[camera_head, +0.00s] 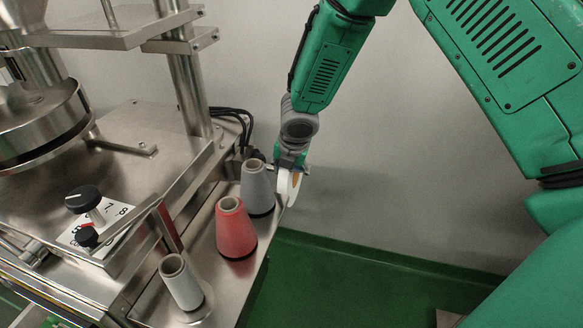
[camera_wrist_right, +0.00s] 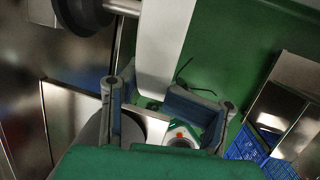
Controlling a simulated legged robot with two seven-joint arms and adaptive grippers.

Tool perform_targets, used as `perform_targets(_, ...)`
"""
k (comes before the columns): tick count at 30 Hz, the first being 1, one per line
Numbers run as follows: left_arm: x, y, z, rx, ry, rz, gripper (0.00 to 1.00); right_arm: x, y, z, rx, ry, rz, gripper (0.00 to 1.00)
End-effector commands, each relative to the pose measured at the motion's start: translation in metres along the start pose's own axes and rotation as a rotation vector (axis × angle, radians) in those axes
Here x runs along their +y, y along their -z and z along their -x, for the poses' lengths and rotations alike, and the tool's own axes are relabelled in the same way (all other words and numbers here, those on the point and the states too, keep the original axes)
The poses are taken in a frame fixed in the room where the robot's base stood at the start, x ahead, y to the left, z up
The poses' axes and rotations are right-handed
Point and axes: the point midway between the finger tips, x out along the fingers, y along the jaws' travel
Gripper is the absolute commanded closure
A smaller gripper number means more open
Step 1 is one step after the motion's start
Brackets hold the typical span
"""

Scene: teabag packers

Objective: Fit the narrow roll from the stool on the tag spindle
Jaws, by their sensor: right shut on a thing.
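My right gripper (camera_head: 291,160) is at the back right end of the metal shelf, shut on a narrow white roll (camera_head: 294,187) with an orange-brown core. The roll stands on edge, just right of the grey cone. In the right wrist view, the roll's white rim (camera_wrist_right: 162,40) runs up from between the fingers of the gripper (camera_wrist_right: 150,88). A dark disc (camera_wrist_right: 84,12) on a metal rod (camera_wrist_right: 122,5) shows at the upper left there, apart from the roll; I cannot tell whether it is the tag spindle. The stool is not identifiable. My left gripper is out of view.
A grey cone (camera_head: 257,186), a red cone (camera_head: 236,228) and a pale cone (camera_head: 181,282) stand on the metal shelf (camera_head: 215,268). The steel machine (camera_head: 130,180) fills the left. A blue crate (camera_wrist_right: 245,148) shows at the wrist view's lower right. The right side is mostly open.

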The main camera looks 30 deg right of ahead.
Motion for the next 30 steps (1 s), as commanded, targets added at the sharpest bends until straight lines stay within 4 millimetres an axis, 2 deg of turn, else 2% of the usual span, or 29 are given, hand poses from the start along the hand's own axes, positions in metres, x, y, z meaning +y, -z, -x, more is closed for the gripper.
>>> perform_targets(30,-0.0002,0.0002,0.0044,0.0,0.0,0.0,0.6,0.0006,-0.0029,0.0,-0.003,-0.007,-0.006,1.0)
